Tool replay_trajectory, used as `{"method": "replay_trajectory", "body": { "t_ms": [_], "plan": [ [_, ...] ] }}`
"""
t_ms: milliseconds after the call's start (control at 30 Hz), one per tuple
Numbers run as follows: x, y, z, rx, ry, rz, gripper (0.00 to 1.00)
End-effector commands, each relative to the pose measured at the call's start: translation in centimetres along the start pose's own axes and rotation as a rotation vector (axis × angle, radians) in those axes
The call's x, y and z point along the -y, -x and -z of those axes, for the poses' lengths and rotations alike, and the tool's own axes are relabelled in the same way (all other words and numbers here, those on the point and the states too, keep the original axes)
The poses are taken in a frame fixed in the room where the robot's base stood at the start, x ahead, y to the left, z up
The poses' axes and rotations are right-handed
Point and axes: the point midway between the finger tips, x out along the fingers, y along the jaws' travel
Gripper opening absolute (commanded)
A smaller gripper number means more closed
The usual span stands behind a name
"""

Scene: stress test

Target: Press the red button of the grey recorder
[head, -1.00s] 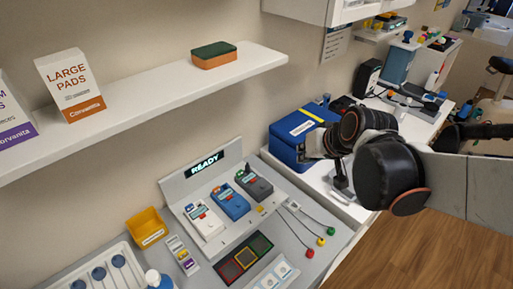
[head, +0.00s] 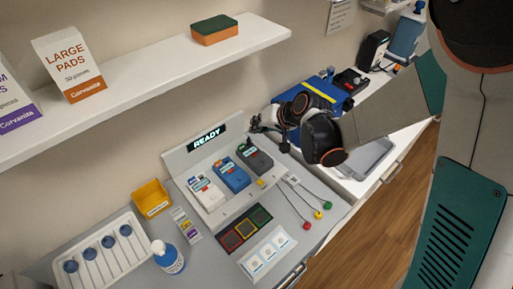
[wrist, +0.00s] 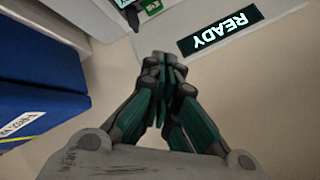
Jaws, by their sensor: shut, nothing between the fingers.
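The grey recorder (head: 255,158) stands at the right end of a row of three on the pale stand, beside the blue recorder (head: 232,176) and the white recorder (head: 206,192). Its red button is too small to make out. My gripper (head: 257,122) is above and behind the grey recorder, apart from it, near the right end of the lit READY sign (head: 208,138). In the wrist view my gripper (wrist: 161,62) is shut and empty. There, the READY sign (wrist: 220,28) is ahead, and a dark device with a green label (wrist: 150,7) is cut off at the top edge.
A blue box (wrist: 35,105) is close on the left in the wrist view; my arm partly covers it in the head view. A white shelf (head: 150,78) overhangs at left. Cables with coloured ends (head: 318,214), coloured pads (head: 240,232) and a yellow bin (head: 152,197) lie around the stand.

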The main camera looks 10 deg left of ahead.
Motion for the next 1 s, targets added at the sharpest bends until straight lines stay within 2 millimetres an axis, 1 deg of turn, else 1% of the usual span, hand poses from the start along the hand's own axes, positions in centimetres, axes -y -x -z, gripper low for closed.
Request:
{"method": "replay_trajectory", "body": {
  "t_ms": [567,767,1000],
  "plan": [
    [-0.1,-0.6,-0.3,0.002,-0.002,0.005,0.00],
    [-1.0,-1.7,-1.1,0.002,-0.002,0.004,0.00],
    [-2.6,-3.9,-2.7,0.002,-0.002,0.004,0.00]
  ]
}}
